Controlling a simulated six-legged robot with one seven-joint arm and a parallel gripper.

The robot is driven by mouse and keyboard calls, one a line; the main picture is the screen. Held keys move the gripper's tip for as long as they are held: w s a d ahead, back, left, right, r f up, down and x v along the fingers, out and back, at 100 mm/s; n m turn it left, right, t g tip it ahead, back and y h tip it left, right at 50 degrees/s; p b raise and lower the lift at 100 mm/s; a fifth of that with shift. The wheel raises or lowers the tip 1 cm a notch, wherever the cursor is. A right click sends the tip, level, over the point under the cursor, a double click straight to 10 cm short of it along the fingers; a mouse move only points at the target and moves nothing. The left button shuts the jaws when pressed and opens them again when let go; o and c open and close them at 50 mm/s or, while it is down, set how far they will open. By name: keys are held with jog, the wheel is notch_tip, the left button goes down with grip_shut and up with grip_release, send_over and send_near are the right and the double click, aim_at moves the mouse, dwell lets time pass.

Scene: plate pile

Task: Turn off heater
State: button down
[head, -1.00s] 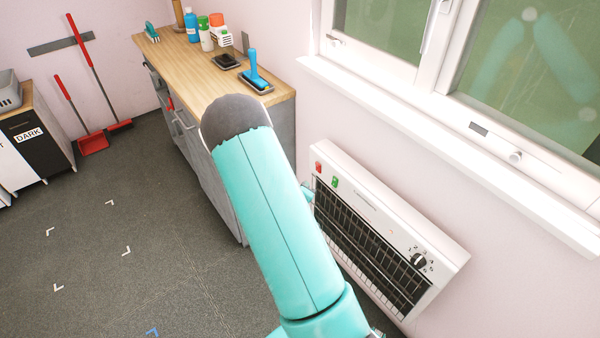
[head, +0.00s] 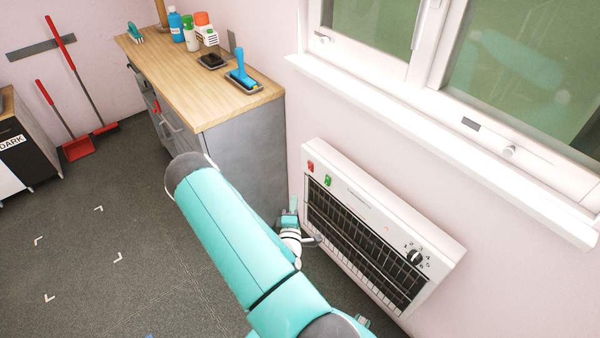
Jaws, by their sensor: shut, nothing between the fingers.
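The heater (head: 372,206) is a white wall panel with a dark grille, below the window in the head view. A red switch (head: 310,167) and a green switch (head: 327,181) sit at its upper left. A black dial (head: 414,257) with numbers around it is at its right end. My gripper (head: 315,240) is small in the view, in front of the left part of the grille and below the two switches. It is shut and empty. I cannot tell whether it touches the heater. My arm hides part of the floor left of the heater.
A grey cabinet with a wooden top (head: 190,75) stands left of the heater, holding bottles and a blue roller (head: 241,72). The window sill (head: 440,145) juts out above the heater. A red dustpan (head: 78,148) is at the far left.

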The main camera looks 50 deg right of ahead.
send_near(308, 163)
jog(key=w, duration=0.4)
jog(key=d, duration=0.4)
jog(key=shift+s+d, duration=0.3)
jog(key=shift+d, duration=0.1)
jog(key=shift+r, duration=0.1)
jog(key=shift+d+m+g, duration=0.2)
jog(key=shift+m+g, duration=0.1)
jog(key=shift+a, duration=0.1)
